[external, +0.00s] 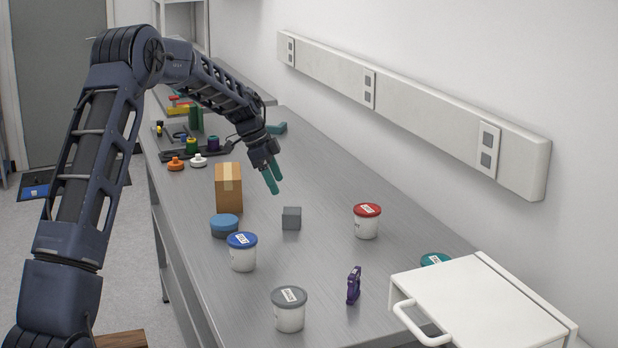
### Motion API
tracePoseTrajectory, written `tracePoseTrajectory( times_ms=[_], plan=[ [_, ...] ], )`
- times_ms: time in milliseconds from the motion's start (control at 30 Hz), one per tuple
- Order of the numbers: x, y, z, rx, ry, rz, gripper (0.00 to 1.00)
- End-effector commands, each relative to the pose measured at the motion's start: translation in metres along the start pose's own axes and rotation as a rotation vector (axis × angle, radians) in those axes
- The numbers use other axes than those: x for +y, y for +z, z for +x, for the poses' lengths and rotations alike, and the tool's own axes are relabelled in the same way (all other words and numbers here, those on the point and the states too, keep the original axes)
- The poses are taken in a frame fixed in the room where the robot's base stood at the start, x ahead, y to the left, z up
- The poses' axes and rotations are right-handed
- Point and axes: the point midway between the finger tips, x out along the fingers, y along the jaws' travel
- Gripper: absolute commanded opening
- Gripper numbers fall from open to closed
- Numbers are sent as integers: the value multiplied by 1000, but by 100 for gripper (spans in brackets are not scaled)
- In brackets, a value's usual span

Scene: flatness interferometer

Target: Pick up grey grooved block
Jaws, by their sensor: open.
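A small grey block (291,218) sits on the metal bench, near the middle of the picture. Its grooves are too small to make out. My gripper (272,182) hangs above the bench with its teal fingers pointing down. It is open and empty, apart from the block, above it and slightly to its left in the picture.
A cardboard box (229,188) and a blue round container (224,226) stand left of the block. Lidded tubs in blue (242,252), red (367,221) and grey (289,310), and a purple item (353,286), stand around it. A white cabinet (482,305) is front right.

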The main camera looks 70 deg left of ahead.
Motion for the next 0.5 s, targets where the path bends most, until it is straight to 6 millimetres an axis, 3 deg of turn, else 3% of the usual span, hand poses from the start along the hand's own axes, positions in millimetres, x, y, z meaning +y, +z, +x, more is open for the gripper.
tracePoseTrajectory(
  times_ms=[167,500],
  plan=[
    [-4,4,9,3,0,2,73],
    [-3,3,53,2,1,2,73]
  ],
)
